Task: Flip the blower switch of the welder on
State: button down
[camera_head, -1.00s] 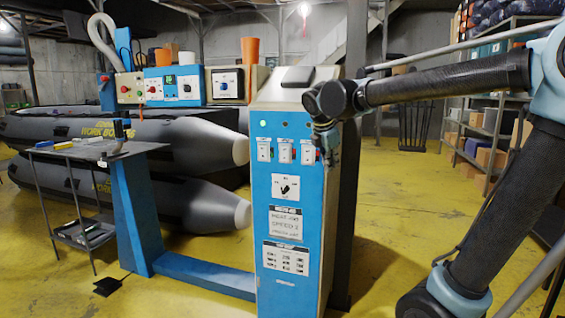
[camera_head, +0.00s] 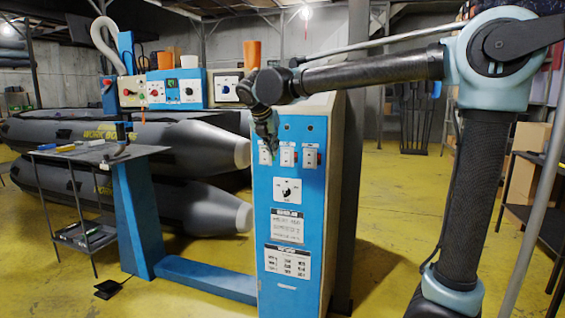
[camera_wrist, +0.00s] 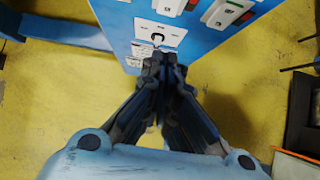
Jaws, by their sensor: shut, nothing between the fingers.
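The blue welder cabinet (camera_head: 290,200) carries a row of three white rocker switches: left (camera_head: 264,157), middle (camera_head: 287,157) and right (camera_head: 309,159). Their labels are too small to read, so I cannot tell which is the blower switch. A black dial (camera_head: 287,191) sits below them. My gripper (camera_head: 272,150) is shut and empty, pointing down in front of the panel by the left switch, partly covering it. Contact cannot be told. In the wrist view my closed fingertips (camera_wrist: 162,58) overlap the panel just below the dial (camera_wrist: 158,38), with two switches near the top edge.
A second control panel (camera_head: 180,89) with buttons and dials stands behind to the left. A small black side table (camera_head: 95,150) and grey inflatable boats (camera_head: 190,145) are at the left. Shelving stands at the right. The yellow floor before the cabinet is open.

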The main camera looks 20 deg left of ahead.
aim_at(283, 162)
jog(key=x, duration=0.4)
jog(key=w+x, duration=0.1)
jog(key=x, duration=0.2)
jog(key=r+x, duration=0.1)
jog(key=x, duration=0.3)
jog(key=shift+w+d+f, duration=0.1)
jog(key=shift+w+f, duration=0.1)
jog(key=shift+w, duration=0.2)
jog(key=shift+w+f, duration=0.1)
jog(key=shift+w, duration=0.6)
jog(key=shift+d, duration=0.1)
